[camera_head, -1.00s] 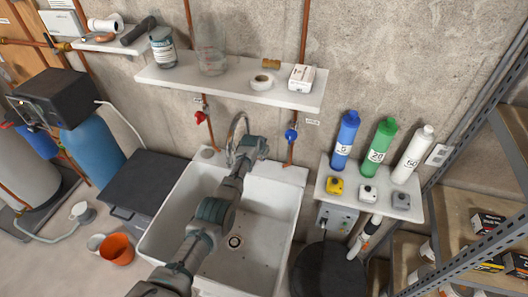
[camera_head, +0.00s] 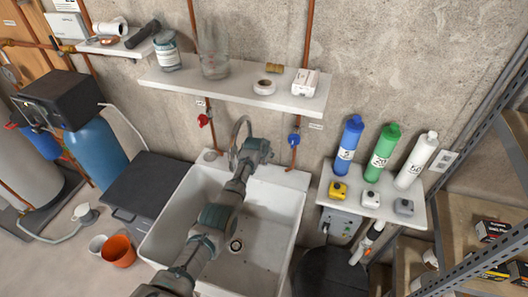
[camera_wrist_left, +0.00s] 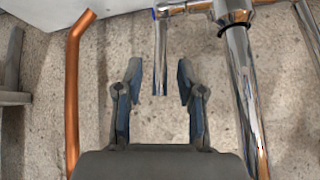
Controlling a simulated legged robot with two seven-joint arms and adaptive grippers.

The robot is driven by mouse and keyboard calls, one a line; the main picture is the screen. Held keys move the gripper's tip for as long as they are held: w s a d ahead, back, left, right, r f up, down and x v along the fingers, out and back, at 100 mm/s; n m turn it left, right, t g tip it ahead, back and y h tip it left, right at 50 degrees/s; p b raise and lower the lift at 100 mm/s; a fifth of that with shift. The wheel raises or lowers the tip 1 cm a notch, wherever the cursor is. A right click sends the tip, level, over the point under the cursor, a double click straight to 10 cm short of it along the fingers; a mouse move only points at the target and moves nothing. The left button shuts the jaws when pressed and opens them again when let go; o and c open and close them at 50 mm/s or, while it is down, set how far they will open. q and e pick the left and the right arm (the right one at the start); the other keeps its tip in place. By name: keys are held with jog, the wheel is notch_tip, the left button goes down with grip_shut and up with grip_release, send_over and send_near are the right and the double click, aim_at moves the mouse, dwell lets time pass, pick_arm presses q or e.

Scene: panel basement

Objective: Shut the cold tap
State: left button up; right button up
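The chrome faucet (camera_head: 237,132) rises at the back of the white sink (camera_head: 270,235). In the left wrist view its thick chrome tube (camera_wrist_left: 240,95) runs down the right side. A slim chrome lever (camera_wrist_left: 161,50) with a blue mark at its base hangs from the top; I take it for the cold tap. My left gripper (camera_wrist_left: 160,80) is open, with a finger on each side of the lever in the picture. No contact shows. In the head view this gripper (camera_head: 257,150) is just right of the faucet and hides the tap. My right gripper is not in view.
A copper pipe (camera_wrist_left: 74,90) stands on the left in the wrist view. Red (camera_head: 203,120) and blue (camera_head: 294,138) valves sit on wall pipes. A shelf (camera_head: 235,90) is above; a bottle shelf (camera_head: 375,202) is at the right.

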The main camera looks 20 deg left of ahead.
pick_arm(q)
jog(key=v, duration=1.1)
